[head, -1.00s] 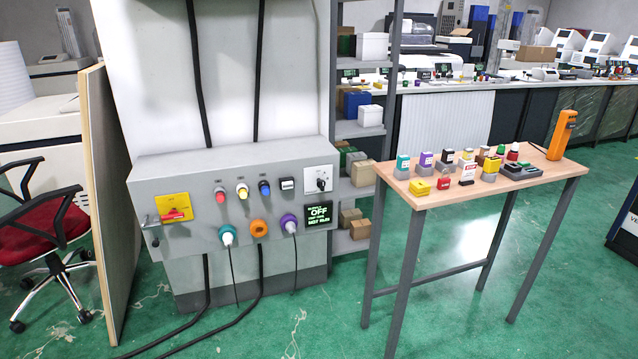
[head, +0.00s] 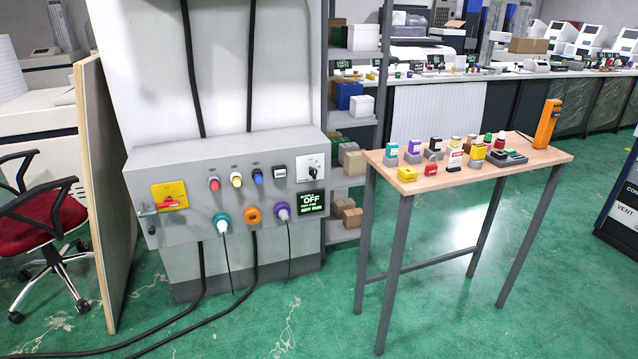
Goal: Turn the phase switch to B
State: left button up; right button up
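The phase switch is most likely the black rotary knob on a white plate (head: 312,167) at the upper right of the grey control panel (head: 180,229); its letters are too small to read. A small dark display (head: 311,202) below it reads OFF. The panel also carries a red handle on a yellow plate (head: 169,195), red, white-yellow and blue buttons (head: 236,179), and teal, orange and purple round connectors (head: 252,215). Neither of my grippers shows in the head view.
A wooden-topped table (head: 400,187) with coloured blocks, a red padlock (head: 431,167) and an orange handheld device (head: 547,123) stands right of the panel. Shelves (head: 349,182) stand behind. A red chair (head: 45,228) and wooden board (head: 97,200) are at left. Cables (head: 201,275) hang to the green floor.

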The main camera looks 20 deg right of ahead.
aim_at(313, 171)
jog(key=z, duration=0.75)
jog(key=i, duration=0.95)
jog(key=u, duration=0.6)
